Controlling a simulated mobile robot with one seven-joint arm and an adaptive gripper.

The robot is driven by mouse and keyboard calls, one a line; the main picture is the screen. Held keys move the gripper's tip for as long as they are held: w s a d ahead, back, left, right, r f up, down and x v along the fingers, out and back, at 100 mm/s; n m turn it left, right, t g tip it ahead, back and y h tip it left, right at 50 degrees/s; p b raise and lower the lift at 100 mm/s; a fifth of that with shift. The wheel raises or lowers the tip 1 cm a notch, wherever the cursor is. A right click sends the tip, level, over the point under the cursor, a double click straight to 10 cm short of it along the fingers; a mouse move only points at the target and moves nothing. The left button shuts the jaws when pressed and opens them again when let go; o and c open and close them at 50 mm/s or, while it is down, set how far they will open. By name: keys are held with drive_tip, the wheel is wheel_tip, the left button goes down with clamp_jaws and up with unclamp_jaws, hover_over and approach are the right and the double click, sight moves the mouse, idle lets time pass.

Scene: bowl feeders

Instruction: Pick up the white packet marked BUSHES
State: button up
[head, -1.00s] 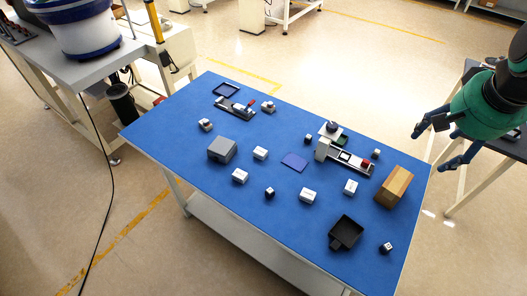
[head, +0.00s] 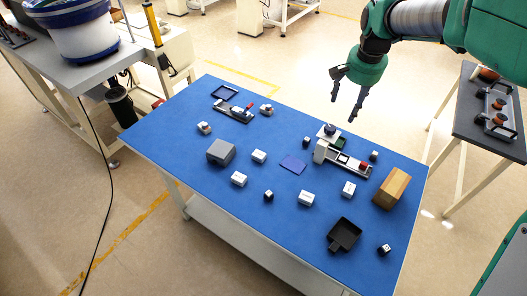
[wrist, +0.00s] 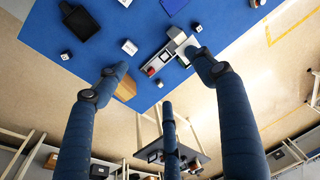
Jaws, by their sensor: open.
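Several white packets lie on the blue table: one packet (head: 259,156) beside the grey box, one (head: 239,179) in front of it, one (head: 307,198) near the middle front, and one (head: 349,189) left of the wooden block. Their print is too small to read, so I cannot tell which is marked BUSHES. In the wrist view one white packet (wrist: 130,47) shows between the black tray and the fixture, and another (wrist: 125,2) is cut by the top edge. My gripper (head: 346,104) is open and empty, above the table's far edge, well apart from every packet.
On the blue table (head: 160,135) stand a grey box (head: 221,152), a wooden block (head: 392,188), a black tray (head: 344,234), a fixture with a white post (head: 320,151), a blue square (head: 293,164) and small dark cubes. A dark side table (head: 462,118) stands at right.

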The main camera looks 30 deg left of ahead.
drive_tip(key=w+a+f+g, duration=0.1)
drive_tip(key=w+a+f, duration=0.1)
drive_tip(key=a+f, duration=1.3)
drive_tip(key=g+h+p, duration=0.1)
hover_over(259, 154)
wheel_tip(259, 154, down, 16)
drive_tip(key=shift+a+f, duration=0.1)
drive_tip(key=shift+a, duration=0.1)
drive_tip(key=shift+f, duration=4.3)
drive_tip(key=shift+f, duration=0.1)
drive_tip(key=shift+d+f+b, duration=0.2)
drive_tip(key=shift+f+b, duration=0.3)
drive_tip(key=shift+f, duration=2)
